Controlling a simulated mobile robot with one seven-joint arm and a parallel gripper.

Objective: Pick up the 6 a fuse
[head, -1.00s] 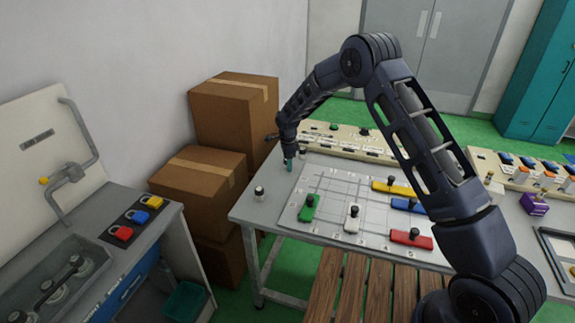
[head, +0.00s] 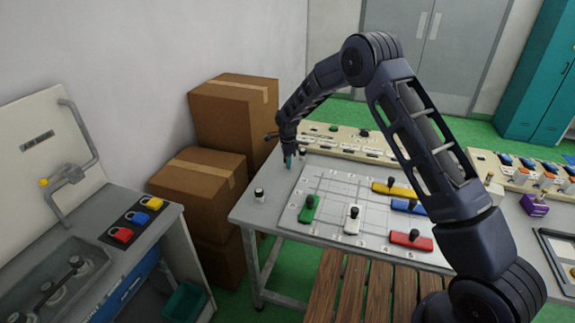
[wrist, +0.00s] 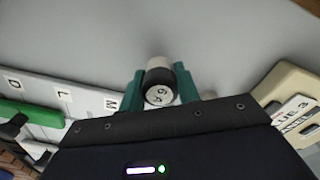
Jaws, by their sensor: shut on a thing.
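The 6 A fuse (wrist: 158,84) shows in the wrist view as a small cylinder with a black end and a pale face marked "6 A". My gripper (wrist: 161,92) is shut on it, with a teal finger on each side. In the head view my gripper (head: 289,160) points down over the far left part of the grey table. The fuse in it is mostly hidden there by the fingers. I cannot tell whether its lower end touches the table.
Similar small cylinders stand to the right (head: 303,153) and nearer front-left (head: 259,195) of my gripper on the table (head: 275,222). A white board (head: 330,222) with coloured knobbed pieces lies to the right. A cream panel (head: 345,140) stands behind. Cardboard boxes (head: 208,175) are at left.

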